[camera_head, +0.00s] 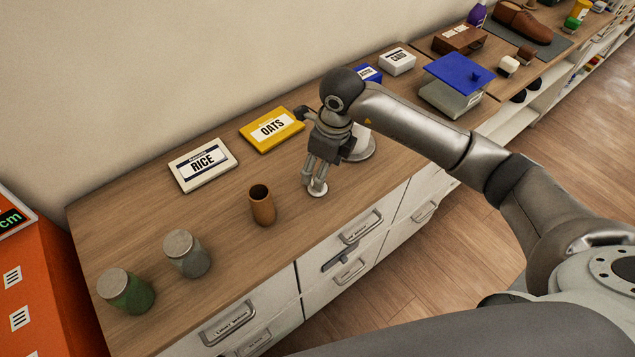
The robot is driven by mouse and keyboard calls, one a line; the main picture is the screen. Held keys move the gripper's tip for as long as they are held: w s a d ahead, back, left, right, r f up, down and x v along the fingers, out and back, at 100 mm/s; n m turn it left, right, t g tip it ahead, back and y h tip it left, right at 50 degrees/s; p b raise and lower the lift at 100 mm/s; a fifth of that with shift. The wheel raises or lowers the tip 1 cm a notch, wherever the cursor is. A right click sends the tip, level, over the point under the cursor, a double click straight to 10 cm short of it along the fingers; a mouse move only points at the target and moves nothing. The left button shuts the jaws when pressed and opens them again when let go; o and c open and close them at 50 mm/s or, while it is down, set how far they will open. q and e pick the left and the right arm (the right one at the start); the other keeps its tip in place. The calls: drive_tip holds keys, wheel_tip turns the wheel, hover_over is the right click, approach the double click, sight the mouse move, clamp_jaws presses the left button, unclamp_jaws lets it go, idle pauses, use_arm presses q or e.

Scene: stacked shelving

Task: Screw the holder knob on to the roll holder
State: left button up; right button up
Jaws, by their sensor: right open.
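My right gripper (313,178) points down over the wooden counter and is open. A small white round piece (319,190), which looks like the holder knob, is right at its fingertips. I cannot tell whether the fingers touch it. Just behind and to the right of the gripper, a pale round base with a white upright part (361,149) shows, probably the roll holder. Its upper part is hidden by my right wrist and arm. My left gripper is not in view.
A brown wooden cup (262,207) stands left of the gripper. OATS (271,130) and RICE (203,165) packs lie towards the wall. Two lidded jars (187,254) (126,291) are at the near left. The counter's front middle is clear.

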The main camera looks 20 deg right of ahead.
drive_tip(key=f, duration=0.1)
drive_tip(key=f+p, duration=0.1)
drive_tip(key=f, duration=0.1)
drive_tip(key=f+p, duration=0.1)
drive_tip(key=shift+w+a+f, duration=0.1)
drive_tip(key=shift+a+f, duration=0.3)
drive_tip(key=shift+f, duration=0.3)
drive_tip(key=c, duration=0.9)
